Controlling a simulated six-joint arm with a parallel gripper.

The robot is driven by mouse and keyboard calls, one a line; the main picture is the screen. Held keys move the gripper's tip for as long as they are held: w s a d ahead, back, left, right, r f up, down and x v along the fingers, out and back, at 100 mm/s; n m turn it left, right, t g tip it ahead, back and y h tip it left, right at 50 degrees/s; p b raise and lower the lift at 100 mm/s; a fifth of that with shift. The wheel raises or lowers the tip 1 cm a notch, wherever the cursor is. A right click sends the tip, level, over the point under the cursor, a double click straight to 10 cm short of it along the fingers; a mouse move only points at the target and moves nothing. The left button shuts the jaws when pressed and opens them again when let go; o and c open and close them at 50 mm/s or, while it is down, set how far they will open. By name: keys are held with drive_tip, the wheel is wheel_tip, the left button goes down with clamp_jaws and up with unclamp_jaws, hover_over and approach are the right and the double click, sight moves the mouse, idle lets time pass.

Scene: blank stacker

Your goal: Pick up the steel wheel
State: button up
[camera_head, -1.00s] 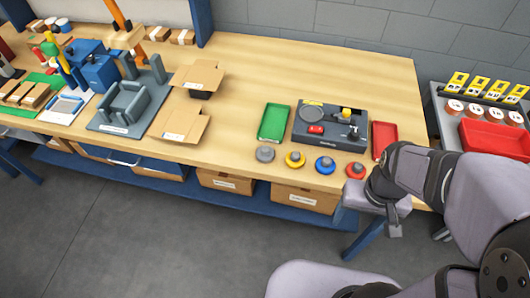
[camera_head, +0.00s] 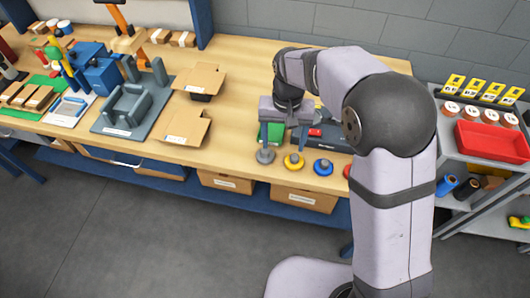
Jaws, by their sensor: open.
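The steel wheel (camera_head: 265,157), a grey disc with a knob on top, sits on the wooden table near its front edge. It is leftmost in a row with a yellow wheel (camera_head: 294,162), a blue wheel (camera_head: 323,168) and a red wheel, now mostly hidden by my arm. My gripper (camera_head: 284,142) is open, pointing down over the left part of this row. One finger shows just above the steel wheel's knob, the other to the right, above and behind the yellow wheel. Whether a finger touches the steel wheel cannot be told.
A green tray (camera_head: 268,142) and a dark device (camera_head: 328,142) are partly hidden behind my gripper. Cardboard boxes (camera_head: 186,127) and a grey fixture (camera_head: 130,105) stand to the left. A cart with a red bin (camera_head: 492,141) is at the right. The table's front edge is close.

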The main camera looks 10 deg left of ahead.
hover_over(265, 151)
drive_tip(key=shift+s+d+f, duration=0.1)
drive_tip(key=shift+s, duration=0.1)
drive_tip(key=shift+f+p, duration=1.95)
drive_tip(key=shift+f, duration=1.75)
drive_tip(key=shift+w, duration=0.1)
drive_tip(key=c, duration=1.4)
drive_tip(key=shift+o, duration=0.2)
drive_tip(key=shift+r, duration=0.1)
